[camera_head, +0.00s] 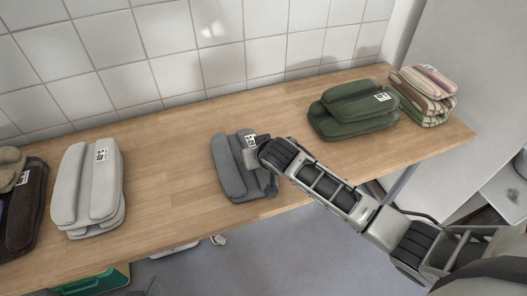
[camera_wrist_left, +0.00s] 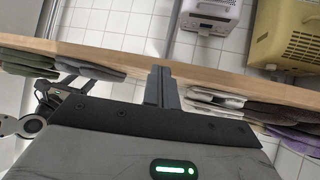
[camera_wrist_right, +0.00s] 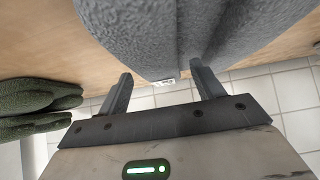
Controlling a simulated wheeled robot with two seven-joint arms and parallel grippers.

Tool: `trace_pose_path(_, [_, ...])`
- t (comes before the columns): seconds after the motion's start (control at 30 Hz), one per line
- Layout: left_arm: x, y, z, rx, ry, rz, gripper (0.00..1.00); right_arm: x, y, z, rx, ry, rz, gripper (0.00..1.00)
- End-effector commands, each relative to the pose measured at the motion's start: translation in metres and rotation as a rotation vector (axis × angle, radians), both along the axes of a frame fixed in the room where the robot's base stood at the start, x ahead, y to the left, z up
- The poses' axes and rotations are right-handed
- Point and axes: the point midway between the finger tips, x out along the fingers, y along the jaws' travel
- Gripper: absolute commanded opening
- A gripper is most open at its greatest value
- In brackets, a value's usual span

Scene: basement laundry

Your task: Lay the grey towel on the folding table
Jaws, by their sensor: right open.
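The folded grey towel (camera_head: 230,172) lies on the wood-topped table (camera_head: 178,150), near its front edge, with a white tag at its upper right. My right gripper (camera_head: 264,152) is at the towel's right side in the head view, partly covering it. In the right wrist view the towel (camera_wrist_right: 150,38) fills the top, close to the fingers. My right fingers (camera_wrist_right: 167,80) are spread apart, with the towel's tagged end between and beyond their tips. Whether they touch it is unclear. My left gripper (camera_wrist_left: 160,88) shows only in its own wrist view, shut and empty, away from the towel.
A green folded stack (camera_head: 352,112) and a striped stack (camera_head: 425,93) are on the table at right. A light grey stack (camera_head: 88,190) and a dark brown one (camera_head: 27,208) are at left. Bare wood lies between. A tiled wall (camera_head: 170,50) runs behind.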

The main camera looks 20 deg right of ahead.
Motion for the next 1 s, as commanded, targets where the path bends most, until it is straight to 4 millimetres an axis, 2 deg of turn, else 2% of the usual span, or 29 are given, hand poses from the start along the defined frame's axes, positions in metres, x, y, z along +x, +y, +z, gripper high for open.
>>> trace_pose_path(0.2, [-0.001, 0.001, 0.006, 0.003, 0.0, 0.0, 0.0, -0.03, -0.001, 0.03, 0.0, 0.0, 0.001, 0.67])
trace_pose_path(0.4, [-0.003, 0.003, 0.003, 0.01, 0.013, 0.002, 0.0, -0.06, -0.002, 0.06, 0.001, -0.001, 0.001, 0.67])
trace_pose_path(0.63, [-0.002, 0.003, 0.005, 0.009, 0.01, 0.005, 0.0, -0.079, -0.002, 0.077, 0.001, 0.002, 0.001, 0.67])
trace_pose_path(0.77, [0.0, 0.003, 0.006, 0.007, 0.005, 0.007, 0.0, -0.097, 0.005, 0.06, 0.023, 0.011, 0.043, 0.67])
trace_pose_path(0.87, [0.002, 0.003, 0.007, 0.005, 0.0, 0.009, 0.0, -0.126, 0.016, 0.031, 0.061, 0.007, 0.114, 0.67])
trace_pose_path(1.0, [0.003, 0.003, 0.008, 0.005, -0.002, 0.009, 0.0, -0.177, 0.022, -0.004, 0.095, -0.039, 0.187, 0.67])
